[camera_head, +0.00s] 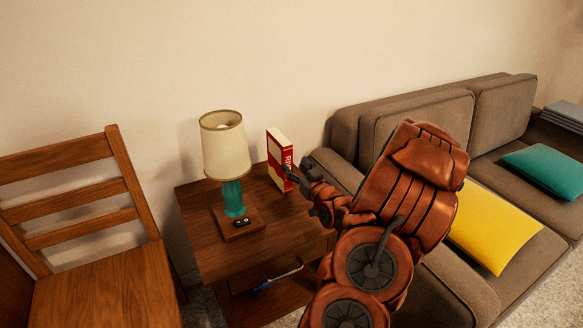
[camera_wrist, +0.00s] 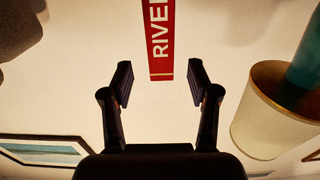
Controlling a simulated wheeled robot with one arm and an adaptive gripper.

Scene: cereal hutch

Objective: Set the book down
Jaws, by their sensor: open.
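The book (camera_head: 280,160) stands upright on the wooden side table (camera_head: 215,258), right of the lamp. Its spine is red with white letters, and its page edges are pale. In the wrist view the red spine (camera_wrist: 161,40) shows upside down, with its end between the two fingertips and clear gaps on both sides. My gripper (camera_head: 296,176) is open at the book's right front side, partly covering its lower part. I cannot tell how far the fingertips are from the spine.
A lamp (camera_head: 226,150) with a cream shade and teal base stands close left of the book. A small dark item (camera_head: 242,222) lies in front of it. A wooden chair (camera_head: 100,220) is at left; a brown sofa (camera_head: 505,105) is at right. The table's front top is clear.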

